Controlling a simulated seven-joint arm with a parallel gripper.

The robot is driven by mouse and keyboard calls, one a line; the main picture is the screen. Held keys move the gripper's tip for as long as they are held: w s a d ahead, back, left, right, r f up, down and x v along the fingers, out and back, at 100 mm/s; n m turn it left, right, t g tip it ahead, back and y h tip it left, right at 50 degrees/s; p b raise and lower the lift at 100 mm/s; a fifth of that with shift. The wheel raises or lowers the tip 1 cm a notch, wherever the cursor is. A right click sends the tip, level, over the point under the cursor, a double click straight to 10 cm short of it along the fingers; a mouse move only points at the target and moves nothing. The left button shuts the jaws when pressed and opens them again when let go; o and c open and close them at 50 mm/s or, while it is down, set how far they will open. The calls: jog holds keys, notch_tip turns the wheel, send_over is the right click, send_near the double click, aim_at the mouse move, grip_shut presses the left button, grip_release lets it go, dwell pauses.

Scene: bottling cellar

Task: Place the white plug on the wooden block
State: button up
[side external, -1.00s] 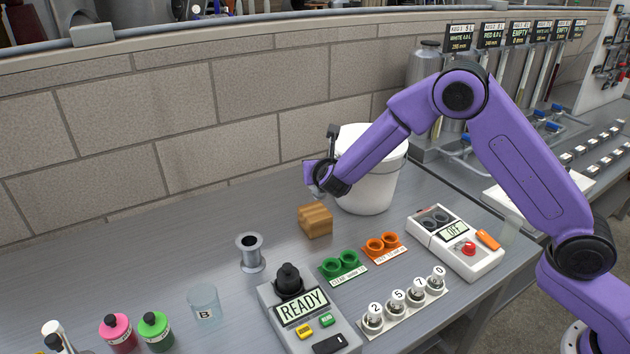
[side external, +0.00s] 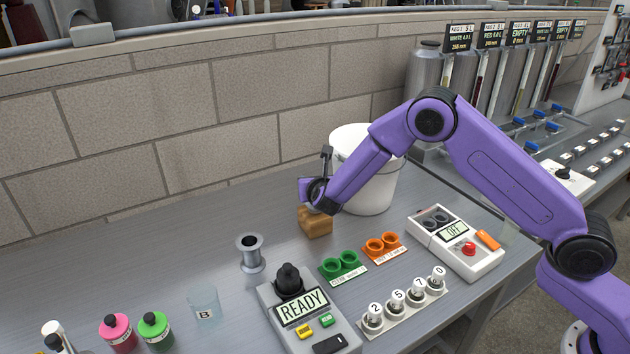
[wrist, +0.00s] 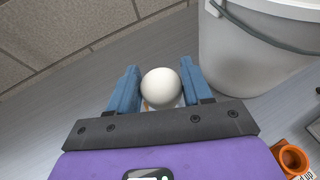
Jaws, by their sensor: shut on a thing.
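The white plug (wrist: 161,88) shows its round white top between my gripper's two blue fingers in the wrist view. My gripper (wrist: 160,75) is shut on it. In the side view my gripper (side external: 312,206) is low, right at the top of the wooden block (side external: 317,226), and hides part of that top. The plug cannot be made out clearly there. A sliver of brown shows beside the plug in the wrist view. I cannot tell whether the plug touches the block.
A white bucket (side external: 368,190) stands close behind and right of the block. Green cups (side external: 342,262) and orange cups (side external: 381,246) sit in front of it. A metal flanged spool (side external: 250,254) stands to the left.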

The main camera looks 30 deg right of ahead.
jog(key=o, duration=1.1)
jog(key=shift+s+a+r, duration=0.1)
jog(key=shift+s+r, duration=0.05)
jog(key=shift+r, duration=0.05)
jog(key=v, duration=1.1)
jog(key=shift+s, duration=0.3)
